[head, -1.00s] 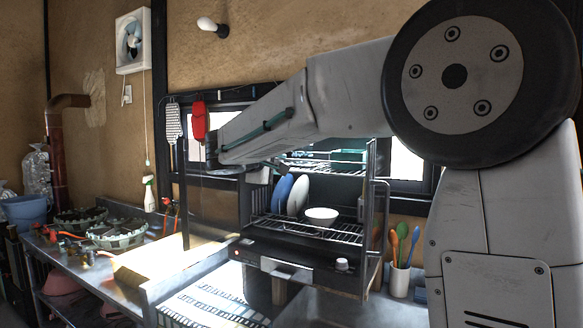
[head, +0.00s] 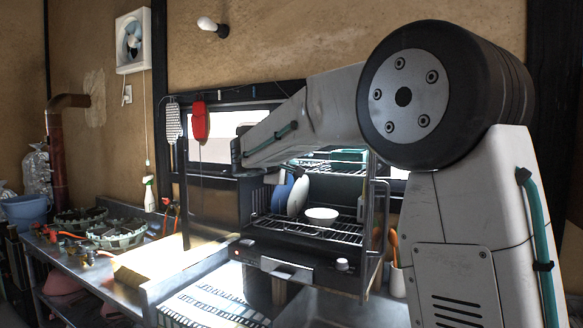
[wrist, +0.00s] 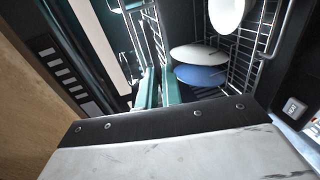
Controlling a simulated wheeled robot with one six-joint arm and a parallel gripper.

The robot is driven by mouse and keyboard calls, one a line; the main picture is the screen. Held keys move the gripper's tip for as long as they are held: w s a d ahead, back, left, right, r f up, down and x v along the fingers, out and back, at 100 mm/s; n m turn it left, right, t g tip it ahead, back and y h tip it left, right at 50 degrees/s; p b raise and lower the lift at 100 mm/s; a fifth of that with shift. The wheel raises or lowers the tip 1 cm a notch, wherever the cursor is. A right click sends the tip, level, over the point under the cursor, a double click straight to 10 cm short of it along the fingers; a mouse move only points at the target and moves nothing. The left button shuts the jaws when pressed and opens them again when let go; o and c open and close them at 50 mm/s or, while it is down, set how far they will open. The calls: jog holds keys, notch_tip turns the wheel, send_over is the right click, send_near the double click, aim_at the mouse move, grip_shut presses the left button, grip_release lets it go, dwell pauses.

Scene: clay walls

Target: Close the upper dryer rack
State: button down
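The dish dryer (head: 290,262) stands on the counter under the window, its front open. Its upper rack (head: 335,171) is a wire shelf, partly hidden behind my arm in the head view. The lower wire rack (head: 335,232) holds a blue plate (head: 282,192), a white plate (head: 298,196) and a white bowl (head: 321,214). In the wrist view, my gripper (wrist: 159,88) shows two green fingers close together beside rack wires (wrist: 155,35). I cannot tell whether they touch or grip the wires.
A utensil cup (head: 398,281) stands to the right of the dryer. A stove with burners (head: 118,233) is at the left. A red item (head: 199,121) hangs above the counter by the window.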

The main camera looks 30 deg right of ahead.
jog(key=w+d, duration=0.2)
jog(key=d, duration=0.1)
jog(key=shift+r, duration=0.1)
jog(key=c, duration=1.6)
grip_release()
jog(key=shift+d, duration=0.25)
jog(key=shift+a, duration=0.1)
jog(key=v, duration=0.8)
jog(key=shift+w, duration=0.1)
